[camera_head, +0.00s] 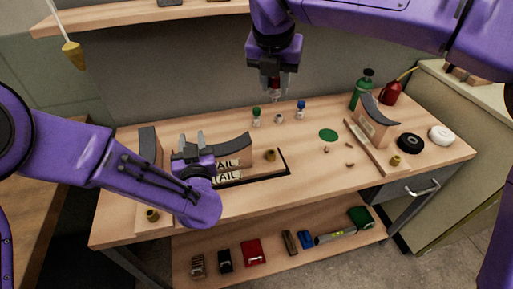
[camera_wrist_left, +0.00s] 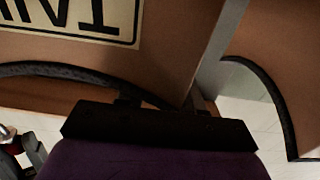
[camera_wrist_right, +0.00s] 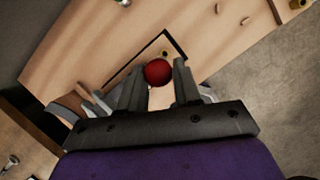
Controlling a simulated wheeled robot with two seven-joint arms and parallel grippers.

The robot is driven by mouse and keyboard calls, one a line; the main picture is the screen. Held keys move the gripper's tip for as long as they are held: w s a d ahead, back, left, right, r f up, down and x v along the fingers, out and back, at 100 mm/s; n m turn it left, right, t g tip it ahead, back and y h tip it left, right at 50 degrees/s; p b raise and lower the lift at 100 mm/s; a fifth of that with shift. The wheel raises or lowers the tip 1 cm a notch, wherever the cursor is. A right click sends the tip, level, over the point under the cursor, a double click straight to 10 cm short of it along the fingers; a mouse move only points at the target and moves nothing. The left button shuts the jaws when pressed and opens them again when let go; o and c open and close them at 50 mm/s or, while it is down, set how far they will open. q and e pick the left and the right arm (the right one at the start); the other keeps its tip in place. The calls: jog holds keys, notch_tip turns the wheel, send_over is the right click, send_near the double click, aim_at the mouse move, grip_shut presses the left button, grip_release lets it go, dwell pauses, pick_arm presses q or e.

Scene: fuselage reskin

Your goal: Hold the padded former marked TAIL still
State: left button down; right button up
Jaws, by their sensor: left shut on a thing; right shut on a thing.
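The padded former marked TAIL (camera_head: 242,158) stands on the bench at left of centre, a wooden block with a dark curved pad on top. A second TAIL label (camera_head: 228,177) shows on the bench in front of it. My left gripper (camera_head: 190,142) is shut on the former at its left part; my own arm hides some of it. In the left wrist view its upside-down label (camera_wrist_left: 75,18) fills the upper left, and the fingertips are mostly hidden. My right gripper (camera_head: 274,92) hangs above the back of the bench, shut on a red round thing (camera_wrist_right: 157,71).
Small bottles with green (camera_head: 256,112) and blue (camera_head: 301,108) tops stand at the back. A second padded former (camera_head: 372,125) stands at the right, near black (camera_head: 410,143) and white (camera_head: 441,135) rolls. A green disc (camera_head: 328,135) lies on clear bench. Several tools lie on the lower shelf (camera_head: 275,262).

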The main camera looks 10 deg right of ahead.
notch_tip(320, 180, down, 11)
jog(key=m+g+h, duration=0.2)
jog(key=m+g, duration=0.1)
jog(key=m, duration=1)
jog(key=shift+w+a+r+g+h, duration=0.2)
jog(key=shift+w+a+g+h, duration=0.1)
jog(key=shift+w+a+g, duration=0.1)
jog(key=shift+f, duration=2.5)
